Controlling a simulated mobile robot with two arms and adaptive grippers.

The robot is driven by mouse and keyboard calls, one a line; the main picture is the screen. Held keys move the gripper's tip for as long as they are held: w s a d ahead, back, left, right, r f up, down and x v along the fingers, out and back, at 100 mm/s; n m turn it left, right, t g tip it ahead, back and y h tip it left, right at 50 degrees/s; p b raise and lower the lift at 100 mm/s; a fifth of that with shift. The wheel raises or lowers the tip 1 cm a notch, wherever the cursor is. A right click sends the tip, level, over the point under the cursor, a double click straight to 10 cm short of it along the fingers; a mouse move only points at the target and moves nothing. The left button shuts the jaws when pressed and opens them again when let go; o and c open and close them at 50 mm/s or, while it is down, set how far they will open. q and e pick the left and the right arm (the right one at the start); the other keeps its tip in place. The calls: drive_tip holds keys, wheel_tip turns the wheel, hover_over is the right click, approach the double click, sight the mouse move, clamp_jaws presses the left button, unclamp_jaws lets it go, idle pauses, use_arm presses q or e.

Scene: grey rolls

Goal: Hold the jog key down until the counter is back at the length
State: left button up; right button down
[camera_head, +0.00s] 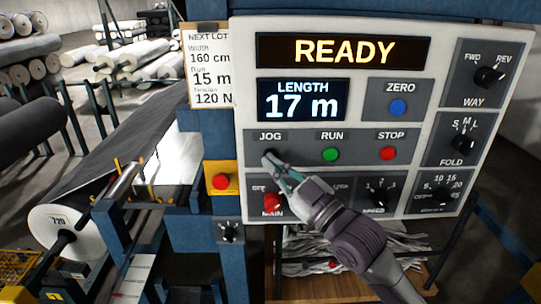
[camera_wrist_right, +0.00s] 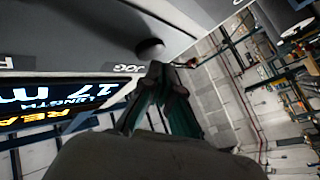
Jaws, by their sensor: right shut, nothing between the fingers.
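The grey panel carries a black JOG key (camera_head: 269,156) at the left of its key row; the key also shows in the right wrist view (camera_wrist_right: 150,49). My right gripper (camera_head: 271,165) is shut and empty, its fingertips at the key's lower edge in the head view. In the right wrist view the fingertips (camera_wrist_right: 163,75) lie close to the key; I cannot tell whether they touch it. The counter (camera_head: 303,100) reads LENGTH 17 m. The status display (camera_head: 343,51) reads READY. My left gripper is not in view.
A lot card (camera_head: 209,68) reads width 160 cm, run 15 m, tension 120 N. The green RUN key (camera_head: 331,154), red STOP key (camera_head: 388,154) and blue ZERO key (camera_head: 398,107) sit nearby. A red button (camera_head: 221,181) on a yellow plate is left of the panel.

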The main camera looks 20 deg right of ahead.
drive_tip(key=shift+w+d, duration=0.15)
drive_tip(key=shift+w, duration=0.45)
idle(2.9)
drive_tip(key=shift+s, duration=0.1)
idle(3.1)
drive_tip(key=shift+s+a, duration=0.2)
drive_tip(key=shift+s, duration=0.5)
drive_tip(key=shift+s+p, duration=0.1)
drive_tip(key=shift+p, duration=0.2)
drive_tip(key=shift+s+a+p, duration=0.15)
drive_tip(key=shift+s+a, duration=0.1)
drive_tip(key=shift+s, duration=0.5)
drive_tip(key=shift+s+a+p, duration=0.15)
drive_tip(key=shift+s+a, duration=0.05)
drive_tip(key=shift+s, duration=0.6)
drive_tip(key=shift+s+a+p, duration=0.15)
drive_tip(key=shift+s+a, duration=0.1)
drive_tip(key=shift+s, duration=0.5)
